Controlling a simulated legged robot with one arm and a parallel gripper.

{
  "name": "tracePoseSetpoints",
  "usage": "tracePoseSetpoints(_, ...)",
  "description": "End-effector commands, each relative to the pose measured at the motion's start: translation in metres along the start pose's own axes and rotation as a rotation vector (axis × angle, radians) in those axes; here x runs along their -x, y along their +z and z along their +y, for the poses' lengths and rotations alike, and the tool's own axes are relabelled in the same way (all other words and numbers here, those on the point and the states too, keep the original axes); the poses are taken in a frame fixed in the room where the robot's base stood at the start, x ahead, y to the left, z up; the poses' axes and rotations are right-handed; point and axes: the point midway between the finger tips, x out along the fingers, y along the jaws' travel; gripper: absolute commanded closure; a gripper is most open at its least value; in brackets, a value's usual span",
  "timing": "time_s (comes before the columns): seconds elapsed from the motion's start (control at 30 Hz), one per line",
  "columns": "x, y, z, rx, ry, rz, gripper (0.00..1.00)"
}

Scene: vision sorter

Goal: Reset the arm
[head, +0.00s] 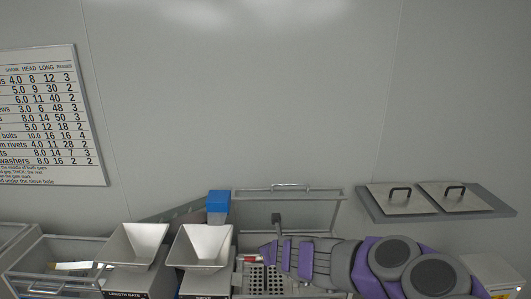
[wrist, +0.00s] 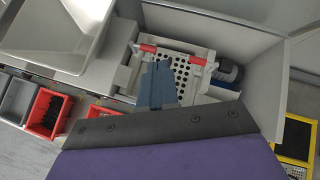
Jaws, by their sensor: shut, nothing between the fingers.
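My arm, purple and grey, reaches in from the lower right of the head view and points left. My gripper (head: 266,252) is at its left end, over the perforated plate (head: 253,279) in the machine. In the wrist view my gripper (wrist: 157,68) shows as blue-grey fingers, shut and empty. The fingers lie in front of the perforated plate (wrist: 187,74), which has red-ended bars beside it. Whether the fingertips touch the plate cannot be told. Part of the machine is hidden behind my arm in the head view.
Two hoppers (head: 137,243) (head: 201,246) stand left of my gripper, with a blue block (head: 218,201) behind. A shelf (head: 488,209) on the right holds two handled plates. Red bins (wrist: 47,112) and a yellow bin (wrist: 297,138) sit lower.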

Motion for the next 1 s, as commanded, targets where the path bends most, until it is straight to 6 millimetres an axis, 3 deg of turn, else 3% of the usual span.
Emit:
tracePoseSetpoints(0.1, 0.048, 0.054, 0.033, 0.338, 0.107, -0.198, 1.0)
tracePoseSetpoints(0.17, 0.076, 0.069, 0.057, 0.546, 0.164, -0.286, 1.0)
tracePoseSetpoints(0.27, 0.126, 0.068, 0.098, 0.91, 0.258, -0.4, 1.0)
tracePoseSetpoints(0.33, 0.155, 0.05, 0.122, 1.166, 0.318, -0.446, 1.0)
tracePoseSetpoints(0.47, 0.199, -0.018, 0.154, 1.621, 0.467, -0.451, 1.0)
tracePoseSetpoints(0.57, 0.224, -0.081, 0.156, 1.904, 0.603, -0.394, 1.0)
tracePoseSetpoints(0.7, 0.259, -0.17, 0.139, 2.179, 0.831, -0.261, 1.0)
tracePoseSetpoints(0.8, 0.287, -0.224, 0.117, 2.294, 1.003, -0.155, 1.0)
tracePoseSetpoints(0.9, 0.316, -0.269, 0.098, 2.345, 1.164, -0.062, 1.0)
tracePoseSetpoints(1.0, 0.339, -0.298, 0.084, 2.356, 1.288, 0.002, 1.0)
